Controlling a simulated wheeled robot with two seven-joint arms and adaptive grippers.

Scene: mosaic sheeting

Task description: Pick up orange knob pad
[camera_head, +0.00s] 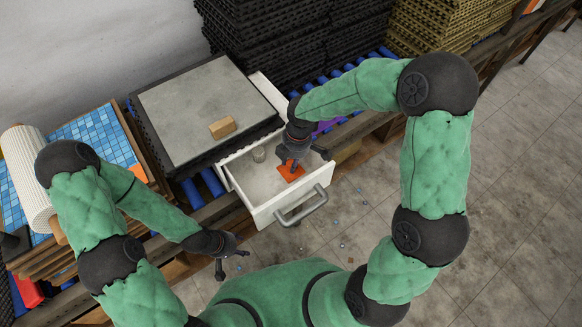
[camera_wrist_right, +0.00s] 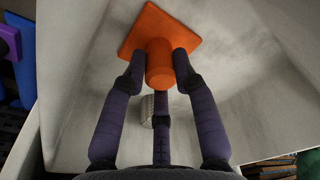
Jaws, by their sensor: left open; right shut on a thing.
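The orange knob pad (camera_head: 291,173) lies in the open white drawer (camera_head: 264,214), a flat square plate with a cylindrical knob. In the right wrist view the orange knob pad (camera_wrist_right: 148,28) shows its knob between the fingers. My right gripper (camera_head: 289,163) reaches down into the drawer and is shut on the knob; its fingers also show in the right wrist view (camera_wrist_right: 160,65). Whether the plate touches the drawer floor I cannot tell. My left gripper (camera_head: 232,262) is open and empty, outside the drawer at its lower left.
A wooden block (camera_head: 222,127) rests on the grey slab (camera_head: 180,105) behind the drawer. The drawer's handle (camera_head: 302,210) sticks out in front. Blue mosaic sheets (camera_head: 95,135) lie at left.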

